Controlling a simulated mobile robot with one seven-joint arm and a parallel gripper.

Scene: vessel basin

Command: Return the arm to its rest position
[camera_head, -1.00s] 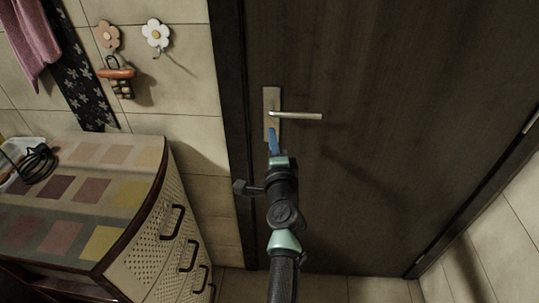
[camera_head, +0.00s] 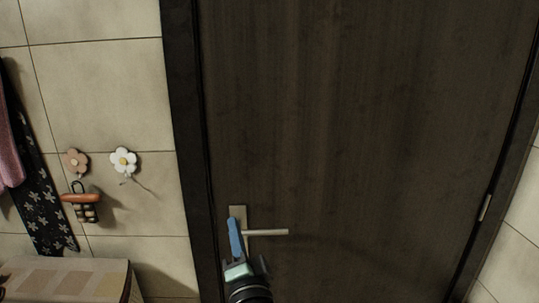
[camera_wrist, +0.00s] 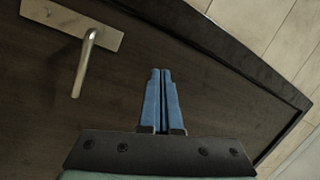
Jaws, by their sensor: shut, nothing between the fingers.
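My gripper (camera_head: 236,238) shows at the bottom of the head view, its blue fingers pointing up in front of the door handle's plate. In the wrist view my gripper (camera_wrist: 160,72) has its two blue fingers together, with nothing between them. The metal door handle (camera_head: 267,232) points right from its plate in the head view. In the wrist view the door handle (camera_wrist: 84,62) is at the upper left, apart from the fingers. Most of my arm is out of view below the head picture.
A dark wooden door (camera_head: 360,130) fills the middle and right and looks closed. Tiled wall (camera_head: 95,90) is at the left, with flower hooks (camera_head: 123,161) and a hanging dark cloth (camera_head: 42,200). A cabinet top (camera_head: 65,278) stands at the lower left.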

